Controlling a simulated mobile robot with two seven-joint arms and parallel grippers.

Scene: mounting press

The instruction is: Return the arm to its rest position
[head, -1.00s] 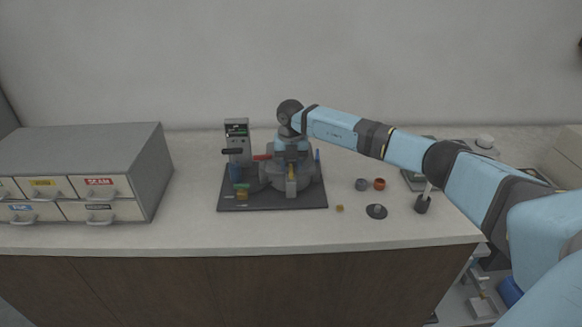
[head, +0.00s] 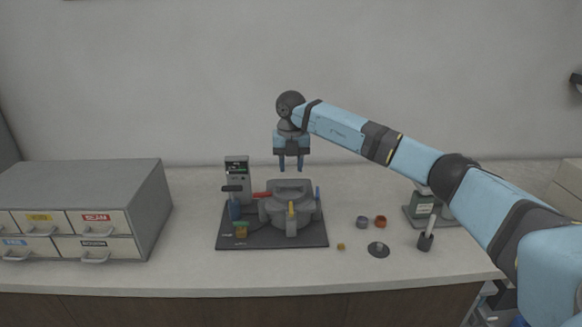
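My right gripper (head: 291,165) hangs pointing down above the mounting press (head: 290,208), apart from it. Its two dark blue fingers are spread with nothing between them. The press is a grey round body on a dark base plate (head: 262,239), with a red handle (head: 262,195) at its left and a yellow part at its front. A grey control column (head: 237,173) with a black lever stands at the left of the plate. My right arm reaches in from the right edge. My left gripper is not in view.
A grey drawer cabinet (head: 85,185) with labelled drawers stands at the left. Two small cups (head: 380,221), a dark disc (head: 378,249), a small yellowish piece (head: 341,246), a dark-based upright tool (head: 426,241) and a green device (head: 416,209) are to the right. The front counter is clear.

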